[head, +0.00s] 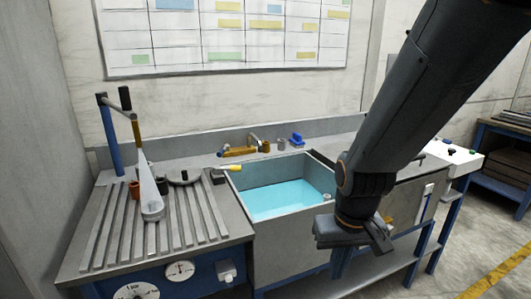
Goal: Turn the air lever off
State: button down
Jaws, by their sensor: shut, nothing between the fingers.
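A small lever with a yellow handle (230,168) lies at the back left corner of the sink, pointing right; it may be the air lever, but I see no label on it. A white knob (227,271) is on the blue front panel below the drainboard, near two dials. My gripper (338,263) hangs in front of the sink's right side, pointing down, well to the right of both and apart from them. It is shut and empty. My arm hides part of the counter behind it.
A sink (262,243) with blue liquid sits mid-bench. A ribbed drainboard (103,243) is at left, with a jointed arm on a blue post (108,135) standing over it. Brass fittings (240,151) line the sink's back. The floor at right is clear.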

aim_at(217, 169)
jog(key=z, duration=0.05)
jog(key=i, duration=0.65)
jog(key=u, duration=0.55)
jog(key=i, duration=0.5)
jog(key=u, duration=0.5)
